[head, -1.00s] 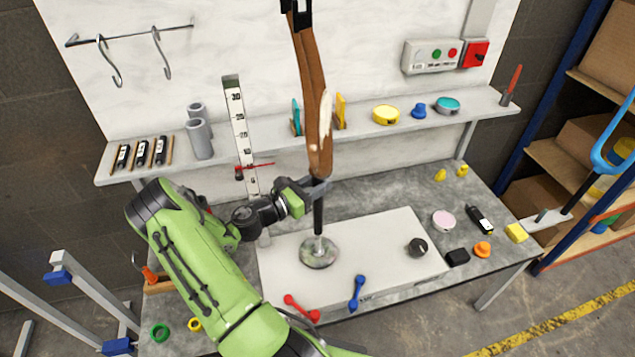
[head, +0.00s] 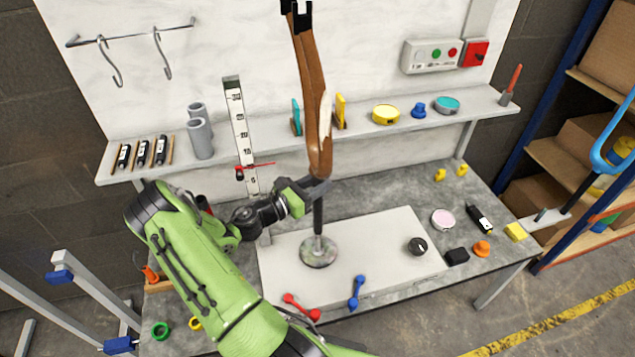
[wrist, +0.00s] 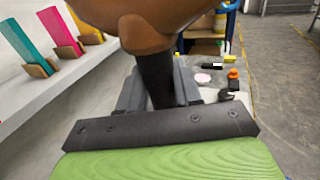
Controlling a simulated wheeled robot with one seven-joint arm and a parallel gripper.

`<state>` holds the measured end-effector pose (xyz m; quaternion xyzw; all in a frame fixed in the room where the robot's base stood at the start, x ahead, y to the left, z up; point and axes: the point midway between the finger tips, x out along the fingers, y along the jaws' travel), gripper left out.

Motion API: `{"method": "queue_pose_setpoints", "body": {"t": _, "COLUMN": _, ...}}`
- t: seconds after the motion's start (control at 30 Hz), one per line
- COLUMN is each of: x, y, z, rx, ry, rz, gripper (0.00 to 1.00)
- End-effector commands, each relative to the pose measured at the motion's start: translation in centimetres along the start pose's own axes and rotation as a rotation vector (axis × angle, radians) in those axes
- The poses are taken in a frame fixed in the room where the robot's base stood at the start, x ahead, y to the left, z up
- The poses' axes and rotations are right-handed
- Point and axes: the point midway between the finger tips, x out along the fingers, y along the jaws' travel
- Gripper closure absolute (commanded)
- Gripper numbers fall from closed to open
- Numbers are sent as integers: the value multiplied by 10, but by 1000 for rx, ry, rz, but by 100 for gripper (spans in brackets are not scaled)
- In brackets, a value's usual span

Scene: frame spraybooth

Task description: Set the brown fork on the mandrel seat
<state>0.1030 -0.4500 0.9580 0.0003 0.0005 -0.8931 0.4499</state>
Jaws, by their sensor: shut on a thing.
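The brown fork (head: 311,75) stands nearly upright, leaning slightly, with its two legs up and its dark steerer tube (head: 318,215) down. My gripper (head: 318,189) is shut on the dark tube just below the brown crown. In the wrist view the brown crown (wrist: 145,32) fills the top and the dark tube (wrist: 157,80) sits between my fingers. The mandrel seat (head: 318,253) is a round grey metal disc with a short post on the pale platform. The tube's lower end is in line with the post; whether they touch, I cannot tell.
A marked ruler post (head: 240,125) stands behind to the left. A shelf (head: 270,155) with tins and cards runs behind the fork.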

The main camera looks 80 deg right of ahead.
Motion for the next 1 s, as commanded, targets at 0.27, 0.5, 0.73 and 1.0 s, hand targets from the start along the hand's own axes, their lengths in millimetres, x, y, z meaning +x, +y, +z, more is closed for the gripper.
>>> {"method": "queue_pose_setpoints", "body": {"t": 0.27, "x": 0, "y": 0, "z": 2, "rx": 2, "ry": -5, "rz": -1, "gripper": 100}}
{"method": "queue_pose_setpoints", "body": {"t": 0.5, "x": 0, "y": 0, "z": -4, "rx": 2, "ry": -5, "rz": -1, "gripper": 100}}
{"method": "queue_pose_setpoints", "body": {"t": 0.73, "x": 0, "y": 0, "z": -8, "rx": 2, "ry": -4, "rz": -1, "gripper": 100}}
{"method": "queue_pose_setpoints", "body": {"t": 1.0, "x": 0, "y": 0, "z": -14, "rx": 2, "ry": -4, "rz": -1, "gripper": 100}}
